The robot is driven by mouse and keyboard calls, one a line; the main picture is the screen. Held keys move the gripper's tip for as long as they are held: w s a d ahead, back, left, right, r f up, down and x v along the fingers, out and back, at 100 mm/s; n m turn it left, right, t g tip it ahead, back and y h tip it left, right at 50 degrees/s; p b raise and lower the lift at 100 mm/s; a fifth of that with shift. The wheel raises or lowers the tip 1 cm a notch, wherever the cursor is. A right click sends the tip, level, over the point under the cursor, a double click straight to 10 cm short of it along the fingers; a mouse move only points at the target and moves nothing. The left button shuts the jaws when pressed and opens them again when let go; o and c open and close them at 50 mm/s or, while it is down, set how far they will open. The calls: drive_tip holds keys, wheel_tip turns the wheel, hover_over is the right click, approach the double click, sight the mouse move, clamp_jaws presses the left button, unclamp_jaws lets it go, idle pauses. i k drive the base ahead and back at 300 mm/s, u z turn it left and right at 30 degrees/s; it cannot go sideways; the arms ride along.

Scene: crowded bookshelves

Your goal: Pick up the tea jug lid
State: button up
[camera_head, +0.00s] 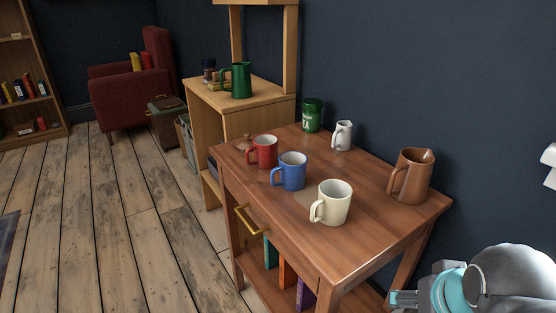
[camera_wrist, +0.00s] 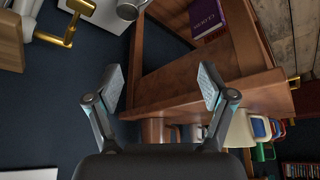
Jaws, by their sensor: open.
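A small reddish-brown lid with a knob (camera_head: 244,143), which looks like the tea jug lid, lies at the far left corner of the wooden table (camera_head: 290,240). It is just behind and left of the red mug (camera_head: 263,152), which partly hides it. A brown jug (camera_head: 412,175) stands at the table's right end. My gripper (camera_wrist: 162,88) is open and empty in the wrist view, with the table behind it. I cannot make out the lid in that view. In the head view only part of my arm shows, low at the right, well away from the lid.
A blue mug (camera_head: 290,171) and a cream mug (camera_head: 331,202) stand in front of the lid's corner. A cabinet with a green jug (camera_head: 238,80) adjoins behind. The floor at left is clear.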

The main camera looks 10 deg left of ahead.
sight(242, 144)
drive_tip(key=u, duration=0.55)
drive_tip(key=k, duration=1.3)
drive_tip(key=u, duration=1.4)
drive_tip(key=i, duration=1.15)
drive_tip(key=z, duration=0.45)
drive_tip(key=i, duration=0.55)
drive_tip(key=z, duration=0.65)
